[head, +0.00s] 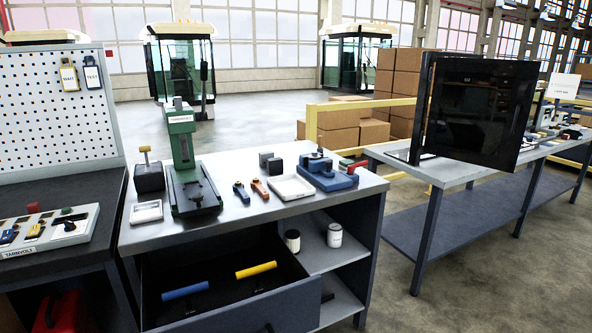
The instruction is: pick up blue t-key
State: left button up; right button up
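The blue t-key (186,291) lies in the open drawer (240,312) of the grey workbench, toward the drawer's left side. Its blue bar handle shows clearly, and a short dark part sticks out below it. A similar key with a yellow handle (256,269) lies to its right and farther back in the same drawer. A gap of drawer floor separates the two. Neither of my grippers is in view.
The workbench top (237,212) holds a green press (187,168), a white tray (291,188), a blue vise-like device (327,177) and small tools. Open shelves right of the drawer hold two cans (334,235). Another table (455,170) with a black cabinet stands right.

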aim_at(191, 311)
jog(key=j+z, duration=0.45)
jog(key=j, duration=1)
